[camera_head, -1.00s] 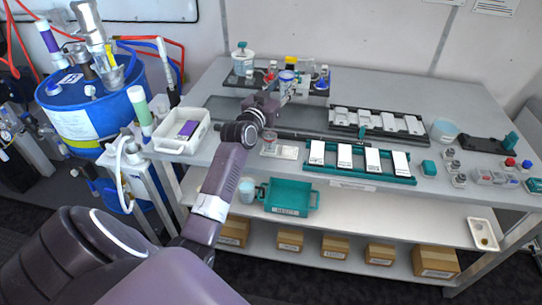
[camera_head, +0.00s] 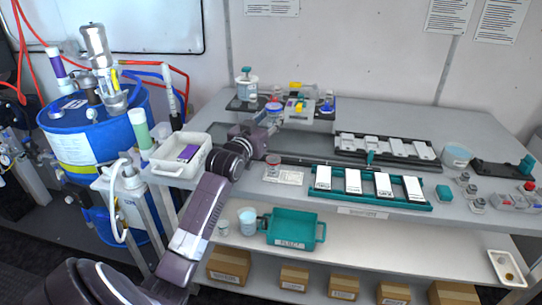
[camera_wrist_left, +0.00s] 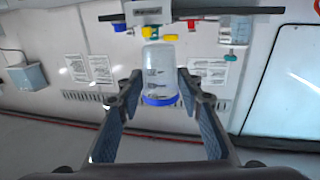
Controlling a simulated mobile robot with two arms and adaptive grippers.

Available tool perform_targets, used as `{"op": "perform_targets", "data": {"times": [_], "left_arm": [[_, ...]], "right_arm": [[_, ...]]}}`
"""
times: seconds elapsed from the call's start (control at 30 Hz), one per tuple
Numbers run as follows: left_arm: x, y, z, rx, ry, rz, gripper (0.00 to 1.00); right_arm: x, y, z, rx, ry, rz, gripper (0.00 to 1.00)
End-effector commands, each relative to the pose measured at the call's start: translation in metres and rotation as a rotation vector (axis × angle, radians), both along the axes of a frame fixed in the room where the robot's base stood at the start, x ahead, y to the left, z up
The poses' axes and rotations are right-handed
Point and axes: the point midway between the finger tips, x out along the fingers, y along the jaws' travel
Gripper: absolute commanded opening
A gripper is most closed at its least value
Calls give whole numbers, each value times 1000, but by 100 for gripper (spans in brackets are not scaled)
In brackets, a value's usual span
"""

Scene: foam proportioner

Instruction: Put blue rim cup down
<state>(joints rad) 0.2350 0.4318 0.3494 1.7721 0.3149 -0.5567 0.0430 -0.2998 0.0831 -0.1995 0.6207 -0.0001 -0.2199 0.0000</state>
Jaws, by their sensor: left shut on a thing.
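The blue rim cup (camera_wrist_left: 160,78), clear-walled with a bright blue rim, is between the fingers of my left gripper (camera_wrist_left: 158,86) in the left wrist view. That view appears upside down, with the rim toward the bottom of the picture. The gripper is shut on the cup. In the head view my left gripper (camera_head: 273,117) reaches over the back left of the table, at the front of a dark rack (camera_head: 242,106). The cup is hard to make out there among the small items. I cannot tell whether it touches the rack. My right gripper is not in view.
The rack bears a white tub (camera_head: 247,88) and small coloured bottles. A white bin (camera_head: 182,158) stands at the table's left. White modules in a teal tray (camera_head: 372,200) lie at the front.

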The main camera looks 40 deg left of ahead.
Motion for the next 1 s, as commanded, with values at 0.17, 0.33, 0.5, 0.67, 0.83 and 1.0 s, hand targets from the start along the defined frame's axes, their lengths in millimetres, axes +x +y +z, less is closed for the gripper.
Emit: {"op": "perform_targets", "data": {"times": [0.17, 0.33, 0.5, 0.67, 0.83, 1.0], "left_arm": [[-1, 0, -49, -4, 5, 0, 17], [0, 0, -76, -1, 2, -1, 17], [0, 0, -90, 0, 0, 0, 17], [0, 0, -116, 0, 3, -1, 17], [0, 0, -126, 2, -2, 0, 17], [0, 0, -126, 1, -2, 0, 17]], "right_arm": [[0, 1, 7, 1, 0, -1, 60], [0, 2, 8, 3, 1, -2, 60], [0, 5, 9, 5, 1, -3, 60], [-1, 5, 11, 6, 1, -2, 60], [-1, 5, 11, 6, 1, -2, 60], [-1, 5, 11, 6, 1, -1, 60]]}}
